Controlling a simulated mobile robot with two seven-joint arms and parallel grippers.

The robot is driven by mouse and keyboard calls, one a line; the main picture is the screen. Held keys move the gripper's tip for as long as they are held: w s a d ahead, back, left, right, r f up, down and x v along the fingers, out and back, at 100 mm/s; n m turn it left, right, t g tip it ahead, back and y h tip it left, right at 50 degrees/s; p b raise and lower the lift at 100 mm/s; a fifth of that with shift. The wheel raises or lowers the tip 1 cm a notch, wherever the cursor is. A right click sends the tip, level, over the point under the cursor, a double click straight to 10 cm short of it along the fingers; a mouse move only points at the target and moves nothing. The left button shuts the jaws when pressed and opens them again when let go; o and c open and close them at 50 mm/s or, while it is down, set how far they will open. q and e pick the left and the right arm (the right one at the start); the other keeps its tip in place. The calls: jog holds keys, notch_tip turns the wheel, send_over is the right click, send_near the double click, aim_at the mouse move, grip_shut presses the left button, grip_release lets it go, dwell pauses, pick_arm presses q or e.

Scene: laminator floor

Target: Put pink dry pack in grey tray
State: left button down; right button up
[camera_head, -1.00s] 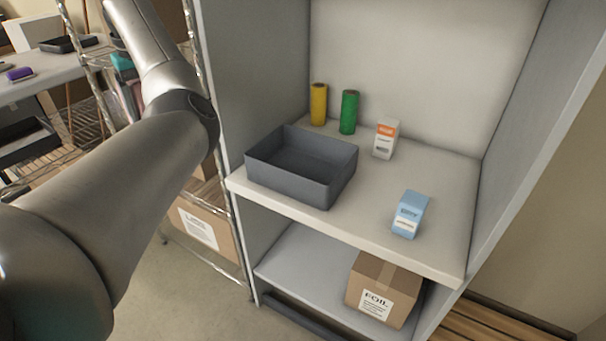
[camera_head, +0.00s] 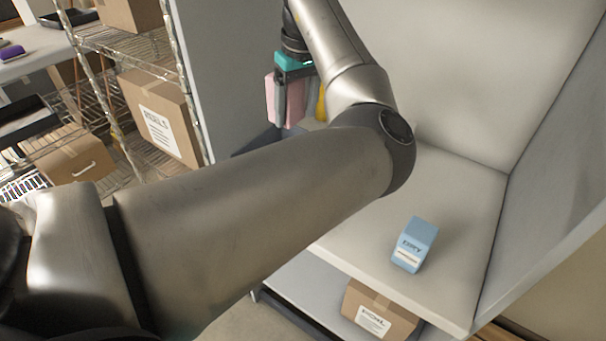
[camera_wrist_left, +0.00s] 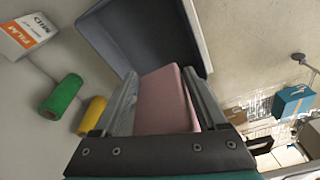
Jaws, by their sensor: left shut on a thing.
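The pink dry pack (camera_head: 285,101) is a pale pink block held by my left gripper (camera_head: 290,105), above the back part of the grey tray in the head view. In the left wrist view the pack (camera_wrist_left: 164,102) sits between the two fingers of my left gripper (camera_wrist_left: 160,100), which is shut on it. The grey tray (camera_wrist_left: 120,35) shows beyond the pack in the wrist view. In the head view only a dark edge of the tray (camera_head: 256,143) shows, the rest being hidden behind my left arm. My right gripper is in neither view.
A light blue box (camera_head: 412,244) stands at the shelf's right front. Cartons (camera_head: 160,115) fill a wire rack at left.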

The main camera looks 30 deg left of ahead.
pick_arm(q)
notch_tip(320, 180, down, 14)
jog(key=shift+s+r+b, duration=0.15)
jog(key=shift+r+b, duration=0.1)
jog(key=shift+b, duration=0.95)
notch_tip(320, 180, down, 5)
jog(key=shift+f+b, duration=0.1)
jog(key=shift+b, duration=0.5)
jog(key=shift+f, duration=0.2)
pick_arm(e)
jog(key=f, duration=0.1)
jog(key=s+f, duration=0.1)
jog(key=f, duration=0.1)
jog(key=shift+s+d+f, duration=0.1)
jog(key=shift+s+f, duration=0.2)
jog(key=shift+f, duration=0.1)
pick_arm(q)
jog(key=shift+f, duration=0.2)
grip_release()
jog(key=shift+f, duration=0.1)
